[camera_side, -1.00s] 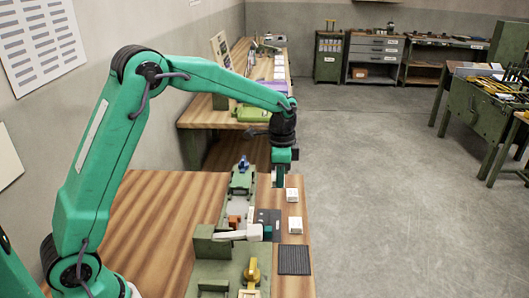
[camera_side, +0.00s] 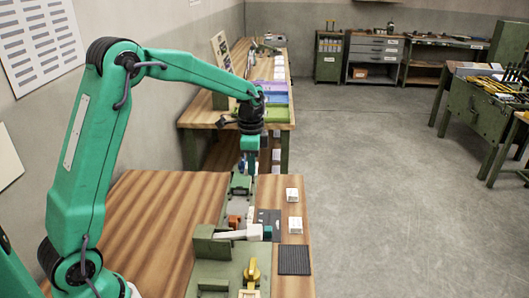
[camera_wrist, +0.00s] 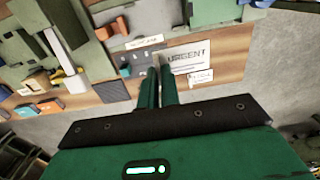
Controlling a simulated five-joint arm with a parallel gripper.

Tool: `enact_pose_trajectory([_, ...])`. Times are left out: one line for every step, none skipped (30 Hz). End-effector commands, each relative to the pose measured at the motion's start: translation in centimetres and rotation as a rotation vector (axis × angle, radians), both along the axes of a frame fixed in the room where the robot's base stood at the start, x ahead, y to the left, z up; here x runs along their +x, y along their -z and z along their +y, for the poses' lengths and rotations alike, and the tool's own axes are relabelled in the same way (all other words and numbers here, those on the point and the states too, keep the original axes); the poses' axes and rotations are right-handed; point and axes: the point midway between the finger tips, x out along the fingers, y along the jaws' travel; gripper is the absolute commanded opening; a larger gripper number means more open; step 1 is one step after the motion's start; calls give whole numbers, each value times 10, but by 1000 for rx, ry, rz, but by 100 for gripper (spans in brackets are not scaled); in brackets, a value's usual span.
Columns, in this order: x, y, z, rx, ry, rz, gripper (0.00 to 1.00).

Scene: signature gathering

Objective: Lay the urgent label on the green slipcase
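The urgent label (camera_wrist: 187,57) is a white card printed URGENT, at the fingertips in the wrist view. My gripper (camera_wrist: 158,72) has its two dark green fingers close together and appears shut on the label's edge. In the side view my gripper (camera_side: 252,178) points down above the far end of the near bench; the label cannot be made out clearly there. The green slipcase (camera_side: 278,116) appears to be the flat green piece at the front of the far bench, beyond and above my gripper, partly hidden by my wrist.
Purple and blue flat pieces (camera_side: 276,99) lie behind the green one on the far bench (camera_side: 196,116). The near bench (camera_side: 150,205) holds green fixtures, white boxes (camera_side: 294,224), a black ribbed pad (camera_side: 294,260) and a yellow part (camera_side: 252,273). Open floor lies right.

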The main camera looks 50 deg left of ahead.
Motion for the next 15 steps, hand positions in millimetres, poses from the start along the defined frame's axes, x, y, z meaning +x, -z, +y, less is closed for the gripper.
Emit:
enact_pose_trajectory([2, 6, 9, -1, -4, 2, 0])
enact_pose_trajectory([3, 9, 14, -1, -4, 2, 0])
enact_pose_trajectory([4, 13, 20, -1, -4, 4, 0])
enact_pose_trajectory([5, 16, 25, -1, -4, 4, 0])
enact_pose_trajectory([7, 19, 30, -1, -4, 2, 0])
enact_pose_trajectory([8, 23, 36, -1, -3, 2, 0])
enact_pose_trajectory([9, 26, 41, -1, -3, 2, 0])
enact_pose_trajectory([11, 28, 46, 0, -4, 1, 0])
enact_pose_trajectory([12, 32, 51, -1, -3, 2, 0])
enact_pose_trajectory([13, 35, 56, -1, -3, 2, 0])
enact_pose_trajectory([14, 37, 60, -1, -3, 2, 0])
enact_pose_trajectory([15, 40, 65, -1, -3, 2, 0])
enact_pose_trajectory([16, 42, 68, -1, -2, 2, 0])
enact_pose_trajectory([17, 44, 71, -1, -1, 2, 0])
enact_pose_trajectory([18, 46, 74, 0, -1, 1, 0])
